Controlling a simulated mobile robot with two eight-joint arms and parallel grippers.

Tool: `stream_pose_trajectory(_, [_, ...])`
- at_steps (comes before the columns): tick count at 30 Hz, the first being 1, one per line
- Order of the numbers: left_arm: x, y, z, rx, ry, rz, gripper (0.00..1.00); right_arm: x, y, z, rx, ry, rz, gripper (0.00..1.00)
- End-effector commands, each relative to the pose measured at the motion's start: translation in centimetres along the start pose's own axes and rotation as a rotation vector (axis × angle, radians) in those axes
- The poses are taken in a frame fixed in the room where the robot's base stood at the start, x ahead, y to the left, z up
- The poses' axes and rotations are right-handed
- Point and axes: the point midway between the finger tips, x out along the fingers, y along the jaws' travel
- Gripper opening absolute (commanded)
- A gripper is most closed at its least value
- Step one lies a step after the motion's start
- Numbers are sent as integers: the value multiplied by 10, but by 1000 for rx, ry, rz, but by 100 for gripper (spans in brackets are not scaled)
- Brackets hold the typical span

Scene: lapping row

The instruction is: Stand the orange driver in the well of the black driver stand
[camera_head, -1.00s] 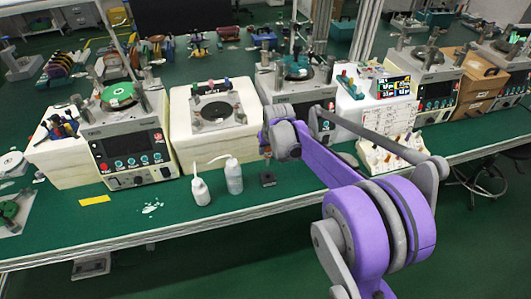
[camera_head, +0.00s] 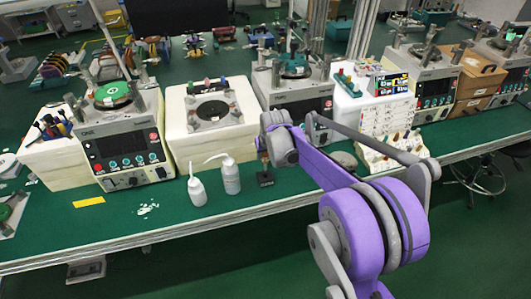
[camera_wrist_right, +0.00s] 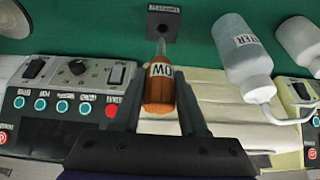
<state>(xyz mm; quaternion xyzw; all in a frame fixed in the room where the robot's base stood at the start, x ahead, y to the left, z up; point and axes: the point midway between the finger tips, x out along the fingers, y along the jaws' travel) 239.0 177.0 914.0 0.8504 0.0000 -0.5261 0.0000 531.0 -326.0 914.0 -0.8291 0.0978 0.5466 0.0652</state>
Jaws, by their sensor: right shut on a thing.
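The orange driver (camera_wrist_right: 160,92) is held by its labelled handle between the fingers of my right gripper (camera_wrist_right: 161,84). Its metal shaft points toward the black driver stand (camera_wrist_right: 163,23), a small square block with a dark round well. The stand (camera_head: 265,180) is on the green bench right of the two white bottles in the head view. My right gripper (camera_head: 264,152) is just above the stand there, mostly hidden behind my arm. The shaft tip meets the stand's outline in the wrist view; I cannot tell whether it is in the well. My left gripper is not in view.
Two white bottles, one with a bent spout (camera_head: 230,177) and a shorter one (camera_head: 197,191), stand close left of the stand. Lapping machines (camera_head: 125,150) line the back. A white parts tray (camera_head: 390,152) lies to the right. The bench front near the stand is clear.

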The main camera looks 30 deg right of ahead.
Motion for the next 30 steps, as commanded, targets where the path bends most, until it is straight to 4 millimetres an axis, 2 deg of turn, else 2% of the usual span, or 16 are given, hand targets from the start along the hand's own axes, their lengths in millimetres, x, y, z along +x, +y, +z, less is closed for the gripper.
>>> stream_pose_trajectory(21, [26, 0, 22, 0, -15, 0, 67, 41, 0, 18, 0, 0, 0, 0])
stream_pose_trajectory(30, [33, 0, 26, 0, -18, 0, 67, 52, 0, 22, 0, 1, 0, 0])
